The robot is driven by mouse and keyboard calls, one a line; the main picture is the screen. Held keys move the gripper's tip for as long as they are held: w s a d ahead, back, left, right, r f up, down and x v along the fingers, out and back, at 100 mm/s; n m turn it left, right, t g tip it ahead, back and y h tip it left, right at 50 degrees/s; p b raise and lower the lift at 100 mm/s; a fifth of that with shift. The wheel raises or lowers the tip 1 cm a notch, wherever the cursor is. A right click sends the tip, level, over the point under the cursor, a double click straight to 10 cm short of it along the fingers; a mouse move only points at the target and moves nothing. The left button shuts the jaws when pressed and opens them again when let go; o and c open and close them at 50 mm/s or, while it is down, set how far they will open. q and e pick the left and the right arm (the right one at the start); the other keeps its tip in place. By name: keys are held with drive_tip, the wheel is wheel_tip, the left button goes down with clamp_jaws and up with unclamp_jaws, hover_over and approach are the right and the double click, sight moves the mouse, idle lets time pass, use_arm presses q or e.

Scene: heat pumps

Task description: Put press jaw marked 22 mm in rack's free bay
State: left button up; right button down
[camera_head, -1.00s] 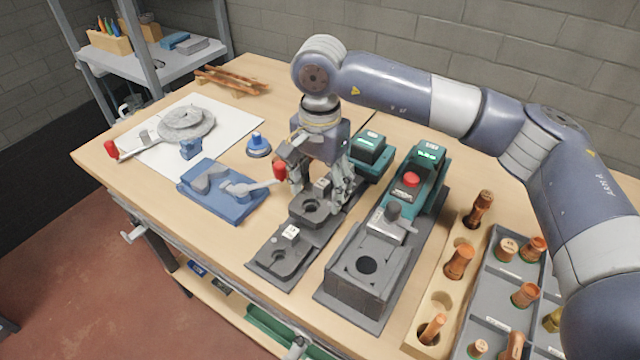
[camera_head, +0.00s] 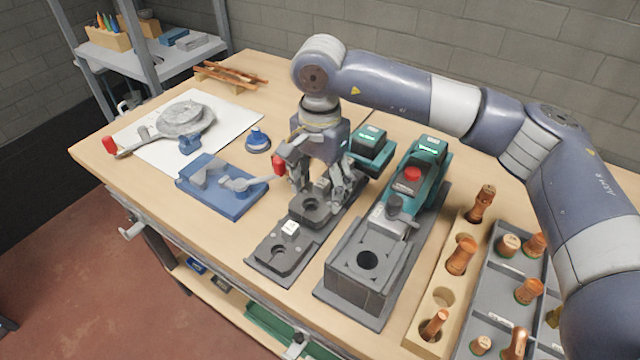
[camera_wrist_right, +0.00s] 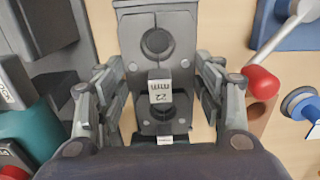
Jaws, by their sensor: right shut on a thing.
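The dark grey rack (camera_head: 262,262) lies along the middle of the bench. My right gripper (camera_head: 320,196) reaches down over its rear part, one finger on each side of a dark press jaw (camera_head: 309,206) with a round hole, and is shut on it. This jaw also shows between the fingers in the right wrist view (camera_wrist_right: 157,112). A white label reading 22 mm (camera_wrist_right: 161,92) stands upside down there; I cannot tell whether it belongs to the held jaw or the front piece (camera_wrist_right: 157,42). My fingers and arm hide the rack's rear. My left gripper is not in view.
A teal press tool (camera_head: 427,165) in a grey stand (camera_head: 360,285) is close on the right. A blue fixture (camera_head: 220,188) with a red-tipped lever (camera_head: 279,165) is close on the left. A wooden block (camera_head: 442,290) with copper fittings stands farther right.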

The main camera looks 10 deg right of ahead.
drive_tip(key=shift+f+b, duration=0.75)
drive_tip(key=shift+f, duration=0.15)
drive_tip(key=shift+f, duration=0.15)
drive_tip(key=shift+f, duration=0.1)
drive_tip(key=shift+c, duration=1.7)
unclamp_jaws()
